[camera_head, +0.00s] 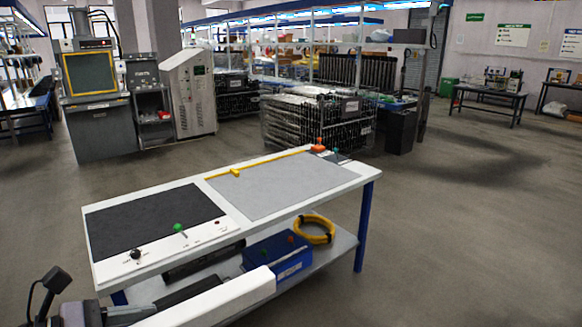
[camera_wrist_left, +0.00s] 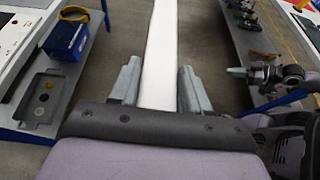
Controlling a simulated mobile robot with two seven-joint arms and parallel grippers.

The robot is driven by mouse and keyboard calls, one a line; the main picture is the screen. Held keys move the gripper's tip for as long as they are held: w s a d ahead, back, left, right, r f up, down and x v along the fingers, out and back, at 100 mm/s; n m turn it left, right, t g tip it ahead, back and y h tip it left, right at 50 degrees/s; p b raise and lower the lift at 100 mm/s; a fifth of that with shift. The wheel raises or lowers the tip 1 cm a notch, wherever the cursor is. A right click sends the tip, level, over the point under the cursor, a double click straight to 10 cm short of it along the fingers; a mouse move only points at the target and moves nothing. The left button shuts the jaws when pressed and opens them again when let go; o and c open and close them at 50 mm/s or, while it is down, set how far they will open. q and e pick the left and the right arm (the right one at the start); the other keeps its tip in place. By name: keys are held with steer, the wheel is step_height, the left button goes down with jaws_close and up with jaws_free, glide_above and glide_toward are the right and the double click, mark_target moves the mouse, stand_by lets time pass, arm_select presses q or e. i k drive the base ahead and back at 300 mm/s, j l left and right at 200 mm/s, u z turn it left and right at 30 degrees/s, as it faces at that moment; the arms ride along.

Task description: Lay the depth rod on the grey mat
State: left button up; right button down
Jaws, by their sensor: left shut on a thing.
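My left gripper (camera_wrist_left: 158,92) is shut on a long white bar, which I take for the depth rod (camera_wrist_left: 160,50). The bar runs straight out from between the fingers, its far end cut off in the wrist view. In the head view the depth rod (camera_head: 225,294) is held low in front of the bench, apart from the mat; its free end points right. The grey mat (camera_head: 275,187) lies bare on the right part of the white bench top. My right gripper (camera_wrist_left: 242,72) seems to show side-on at the wrist view's right; its jaw opening is unclear.
A black mat (camera_head: 155,222) covers the bench's left part, with a green knob (camera_head: 178,228) and a black knob (camera_head: 135,254) near the front. A yellow stop (camera_head: 235,172) and an orange piece (camera_head: 318,146) sit behind the grey mat. The lower shelf holds a blue bin (camera_head: 290,268) and yellow coil (camera_head: 316,239).

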mark_target(279, 176)
steer(key=i+j+z, duration=0.1)
steer(key=i+z, duration=0.3)
steer(key=i, duration=0.5)
steer(key=i+j+z, duration=0.1)
steer(key=i+z, duration=0.35)
steer(key=i, duration=0.5)
steer(key=i+u, duration=0.15)
steer(key=i, duration=0.3)
steer(key=i+l+u, duration=0.1)
steer(key=i, duration=0.35)
steer(key=i+u, duration=0.6)
steer(key=u, duration=0.15)
steer(key=i+z, duration=0.15)
steer(key=k, duration=0.05)
